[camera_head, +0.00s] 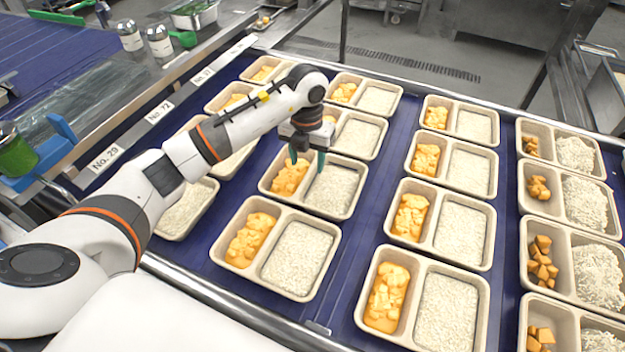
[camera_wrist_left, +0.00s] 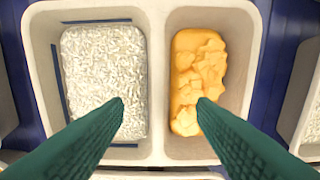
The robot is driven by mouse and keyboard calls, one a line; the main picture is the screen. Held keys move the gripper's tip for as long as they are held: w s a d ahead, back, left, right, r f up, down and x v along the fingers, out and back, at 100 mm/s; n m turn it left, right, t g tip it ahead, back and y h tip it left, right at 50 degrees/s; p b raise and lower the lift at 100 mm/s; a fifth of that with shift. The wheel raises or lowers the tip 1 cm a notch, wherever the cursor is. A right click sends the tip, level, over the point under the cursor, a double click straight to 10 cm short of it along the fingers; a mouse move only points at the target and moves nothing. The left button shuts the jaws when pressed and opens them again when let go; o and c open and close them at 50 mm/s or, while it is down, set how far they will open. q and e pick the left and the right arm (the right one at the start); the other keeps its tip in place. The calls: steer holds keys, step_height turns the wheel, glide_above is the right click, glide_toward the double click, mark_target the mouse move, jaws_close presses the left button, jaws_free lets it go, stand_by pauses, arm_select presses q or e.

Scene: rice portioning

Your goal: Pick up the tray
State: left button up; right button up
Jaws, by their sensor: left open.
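Many beige two-compartment trays with rice and orange food stand in rows on a blue surface. My left gripper (camera_head: 308,160) is open, with green fingers pointing down over one tray (camera_head: 265,184) in the second column from the left. In the left wrist view, its fingertips (camera_wrist_left: 160,102) straddle the divider of that tray (camera_wrist_left: 157,50), one over the rice (camera_wrist_left: 103,70) and one over the orange food (camera_wrist_left: 200,72). I cannot tell whether the fingers touch the divider. My right gripper is not in view.
Neighbouring trays stand close by: one in front (camera_head: 282,292), one behind (camera_head: 381,150) and one to the right (camera_head: 486,262). A metal rail with number labels (camera_head: 158,112) runs along the left. Bare blue surface (camera_head: 345,258) shows between columns.

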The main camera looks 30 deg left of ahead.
mark_target(308, 174)
arm_select(q)
step_height(308, 174, down, 6)
steer(key=shift+s+d+r+p, duration=0.1)
steer(key=shift+s+r+p, duration=0.1)
steer(key=shift+p, duration=0.7)
steer(key=shift+w+f, duration=0.1)
steer(key=shift+f, duration=0.15)
steer(key=shift+r, duration=0.1)
steer(key=c, duration=1.1)
